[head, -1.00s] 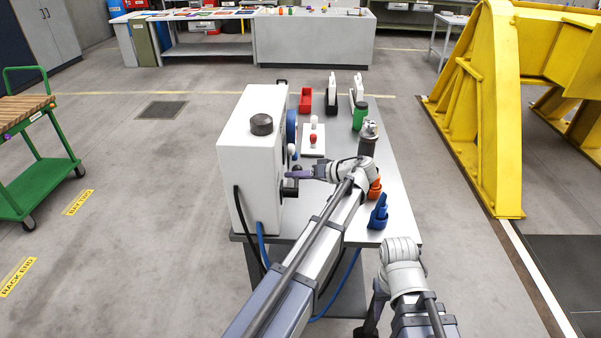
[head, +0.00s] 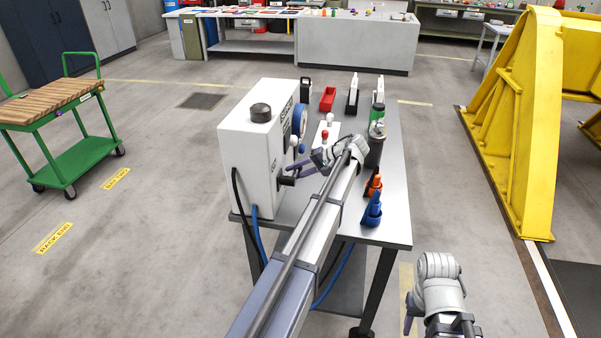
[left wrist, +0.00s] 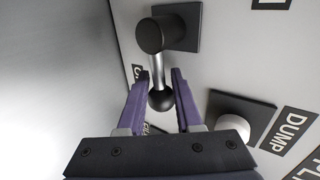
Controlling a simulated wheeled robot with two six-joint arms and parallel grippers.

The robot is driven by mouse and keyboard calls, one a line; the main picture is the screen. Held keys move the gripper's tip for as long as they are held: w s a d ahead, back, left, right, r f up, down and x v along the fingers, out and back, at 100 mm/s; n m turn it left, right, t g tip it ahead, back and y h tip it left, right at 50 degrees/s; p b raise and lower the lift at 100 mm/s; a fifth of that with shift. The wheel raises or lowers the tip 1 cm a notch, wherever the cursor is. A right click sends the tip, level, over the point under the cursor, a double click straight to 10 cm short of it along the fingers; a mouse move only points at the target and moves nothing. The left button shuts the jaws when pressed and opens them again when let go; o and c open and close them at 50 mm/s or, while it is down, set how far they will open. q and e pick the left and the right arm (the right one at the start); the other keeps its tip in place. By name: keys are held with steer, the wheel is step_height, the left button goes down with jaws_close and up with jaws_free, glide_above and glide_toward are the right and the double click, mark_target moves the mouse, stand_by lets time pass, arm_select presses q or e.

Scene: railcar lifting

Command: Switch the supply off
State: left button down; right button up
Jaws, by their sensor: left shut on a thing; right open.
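The supply box is a white cabinet (head: 245,160) at the left of the metal table in the head view, with controls on its right face. In the left wrist view a lever (left wrist: 158,70) has a black pivot on a square plate, a silver rod and a black ball end. My left gripper (left wrist: 158,95) is shut on the lever near its ball end. In the head view my left gripper (head: 294,172) is at the lower part of the box's control face. My right gripper (head: 409,318) is open and empty in front of the table, partly hidden by its wrist.
A white round knob (left wrist: 233,126) sits beside the lever near a DUMP label. A yellow frame (head: 515,130) stands at the right.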

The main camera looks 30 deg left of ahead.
mark_target(300, 169)
arm_select(q)
steer(key=shift+w+f, duration=0.1)
steer(key=shift+w, duration=0.2)
steer(key=c, duration=1)
jaws_free()
steer(key=shift+o, duration=0.8)
steer(key=shift+w+f, duration=0.1)
steer(key=shift+f, duration=0.05)
steer(key=shift+d, duration=0.1)
steer(key=p+v, duration=0.4)
steer(key=v, duration=0.3)
steer(key=shift+a, duration=0.2)
steer(key=shift+d+r, duration=0.3)
steer(key=shift+d, duration=0.1)
